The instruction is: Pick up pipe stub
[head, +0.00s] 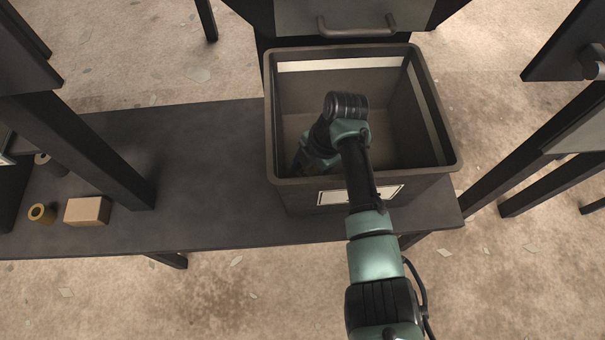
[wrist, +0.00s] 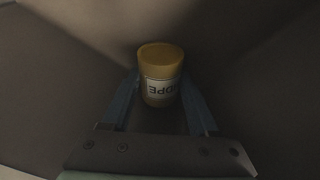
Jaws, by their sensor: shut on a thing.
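My gripper (wrist: 161,94) is shut on a yellow cylinder (wrist: 160,57) with a white label. The label's dark letters read upside down, something like "DPE". The cylinder stands between the two fingers, its end facing away looks closed or dim, and I cannot tell whether it is the pipe stub. In the head view my arm reaches down into the grey bin (head: 280,118), and the gripper and the cylinder are hidden there. A short yellow hollow cylinder (head: 34,212) stands on the bench at the far left.
A tan block (head: 88,211) lies beside the yellow hollow cylinder, and a grey ring-shaped piece (head: 42,160) is behind them. The dark bench (head: 215,190) is clear between a post and the bin. The bin's walls surround my gripper.

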